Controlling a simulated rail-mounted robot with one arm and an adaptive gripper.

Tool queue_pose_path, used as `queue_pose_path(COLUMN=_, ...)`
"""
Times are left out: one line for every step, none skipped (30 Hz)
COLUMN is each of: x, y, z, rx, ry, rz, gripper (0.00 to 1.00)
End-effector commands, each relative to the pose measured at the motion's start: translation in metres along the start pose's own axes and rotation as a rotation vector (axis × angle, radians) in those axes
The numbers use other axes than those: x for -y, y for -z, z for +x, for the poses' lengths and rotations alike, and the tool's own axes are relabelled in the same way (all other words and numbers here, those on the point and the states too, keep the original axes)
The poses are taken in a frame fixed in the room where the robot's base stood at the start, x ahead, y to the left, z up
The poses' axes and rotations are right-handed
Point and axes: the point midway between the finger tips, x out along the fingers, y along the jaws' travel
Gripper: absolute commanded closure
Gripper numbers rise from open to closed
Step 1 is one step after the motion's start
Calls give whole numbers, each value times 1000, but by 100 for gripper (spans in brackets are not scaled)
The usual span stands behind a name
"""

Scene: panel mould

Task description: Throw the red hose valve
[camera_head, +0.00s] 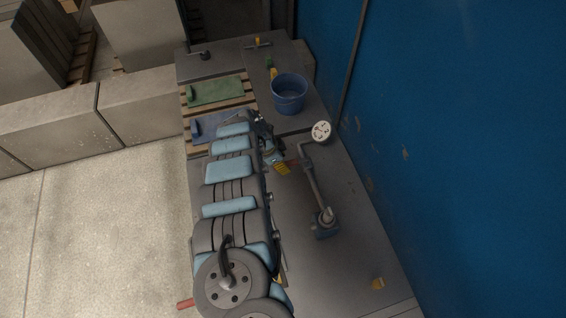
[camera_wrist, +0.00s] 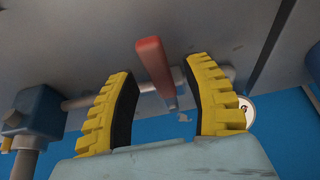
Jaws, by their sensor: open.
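The red hose valve handle (camera_wrist: 153,61) shows in the wrist view between and beyond the two yellow fingers of my gripper (camera_wrist: 164,100). The fingers are open and a gap shows on each side of the handle; I cannot tell how deep it lies between them. The handle sits at a grey pipe (camera_wrist: 146,86) running sideways behind the fingers. In the head view, my gripper (camera_head: 283,168) is at the left of the pipe (camera_head: 313,180), and only a small red bit of the handle (camera_head: 292,162) shows beside the fingers.
A round gauge (camera_head: 321,131) tops the pipe, and a blue fitting (camera_head: 325,225) is at its lower end. A blue bucket (camera_head: 289,93) stands farther back on the grey surface. Green (camera_head: 216,90) and blue pieces lie on pallets at left. A blue wall (camera_head: 460,130) bounds the right.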

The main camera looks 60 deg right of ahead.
Motion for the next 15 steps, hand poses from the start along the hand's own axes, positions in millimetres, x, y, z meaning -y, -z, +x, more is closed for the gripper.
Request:
queue_pose_path(x=0, y=0, z=3, rx=0, ry=-1, rz=-1, gripper=50)
queue_pose_path(x=-1, y=0, z=4, rx=0, ry=-1, rz=-1, gripper=50)
queue_pose_path(x=-1, y=0, z=5, rx=0, ry=-1, rz=-1, gripper=50)
queue_pose_path(x=-1, y=0, z=6, rx=0, ry=-2, rz=-1, gripper=50)
queue_pose_path(x=-1, y=0, z=6, rx=0, ry=-1, rz=-1, gripper=50)
queue_pose_path(x=-1, y=0, z=7, rx=0, ry=-1, rz=-1, gripper=50)
queue_pose_path(x=-1, y=0, z=7, rx=0, ry=-2, rz=-1, gripper=50)
queue_pose_path(x=-1, y=0, z=7, rx=0, ry=-1, rz=-1, gripper=50)
queue_pose_path(x=-1, y=0, z=7, rx=0, ry=-1, rz=-1, gripper=50)
queue_pose_path(x=-1, y=0, z=7, rx=1, ry=-1, rz=-1, gripper=50)
queue_pose_path(x=-1, y=0, z=7, rx=1, ry=-1, rz=-1, gripper=50)
queue_pose_path(x=-1, y=0, z=6, rx=1, ry=-1, rz=-1, gripper=50)
queue_pose_path(x=-1, y=0, z=6, rx=1, ry=-1, rz=-1, gripper=50)
queue_pose_path(x=-1, y=-1, z=6, rx=1, ry=-1, rz=-1, gripper=55)
queue_pose_path(x=-1, y=0, z=6, rx=1, ry=-1, rz=-1, gripper=67)
